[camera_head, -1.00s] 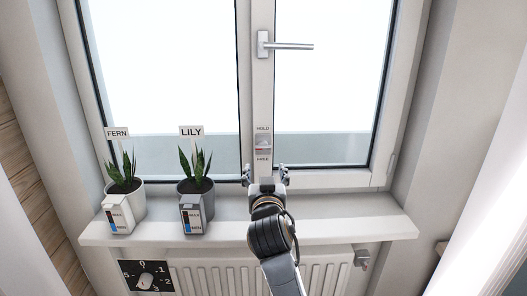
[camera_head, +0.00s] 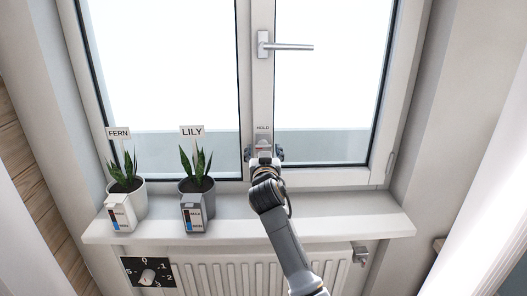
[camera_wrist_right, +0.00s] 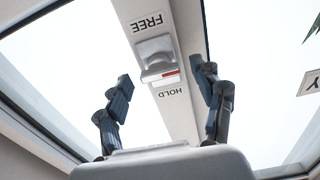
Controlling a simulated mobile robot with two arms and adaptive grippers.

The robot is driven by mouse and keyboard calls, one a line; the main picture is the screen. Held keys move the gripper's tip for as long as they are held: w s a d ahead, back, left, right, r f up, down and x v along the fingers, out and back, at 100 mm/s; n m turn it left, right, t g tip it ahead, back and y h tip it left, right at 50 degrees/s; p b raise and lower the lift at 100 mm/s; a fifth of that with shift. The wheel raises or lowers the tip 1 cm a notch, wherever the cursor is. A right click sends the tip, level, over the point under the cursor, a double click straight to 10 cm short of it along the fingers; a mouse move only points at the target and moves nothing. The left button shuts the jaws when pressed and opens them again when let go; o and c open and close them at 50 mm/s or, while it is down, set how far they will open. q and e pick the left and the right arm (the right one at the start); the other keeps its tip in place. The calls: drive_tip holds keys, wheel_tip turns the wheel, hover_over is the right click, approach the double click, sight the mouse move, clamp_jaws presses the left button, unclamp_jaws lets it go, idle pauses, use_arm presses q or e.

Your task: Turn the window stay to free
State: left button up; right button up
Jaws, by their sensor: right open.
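The window stay is a small silvery piece (camera_head: 263,141) on the white window post, below the HOLD label (camera_head: 263,128). My right gripper (camera_head: 265,154) covers its lower part and the lower label in the head view. In the right wrist view the stay (camera_wrist_right: 157,60) sits between the upside-down FREE label (camera_wrist_right: 148,22) and HOLD label (camera_wrist_right: 171,93), with a red stripe on its HOLD side. The right gripper (camera_wrist_right: 167,79) is open, its fingers spread on either side of the post; nothing is between them but the view of the stay. My left gripper is out of view.
A window handle (camera_head: 290,46) is higher on the post. Potted plants marked FERN (camera_head: 124,186) and LILY (camera_head: 196,186) stand on the sill's left (camera_head: 340,222). A radiator (camera_head: 225,276) and a numbered dial (camera_head: 148,272) are below. The sill's right side is clear.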

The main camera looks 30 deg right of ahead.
drive_tip(key=c, duration=1.2)
drive_tip(key=shift+o, duration=0.2)
drive_tip(key=shift+n, duration=0.4)
drive_tip(key=n+p, duration=0.2)
drive_tip(key=n, duration=0.1)
drive_tip(key=shift+r+n+p, duration=0.1)
drive_tip(key=shift+n+p, duration=0.2)
drive_tip(key=shift+p, duration=0.05)
drive_tip(key=n+p, duration=0.2)
drive_tip(key=n, duration=0.2)
drive_tip(key=shift+n, duration=0.3)
drive_tip(key=n+p, duration=0.3)
drive_tip(key=n, duration=0.2)
drive_tip(key=shift+n+p, duration=1.1)
drive_tip(key=shift+n, duration=0.9)
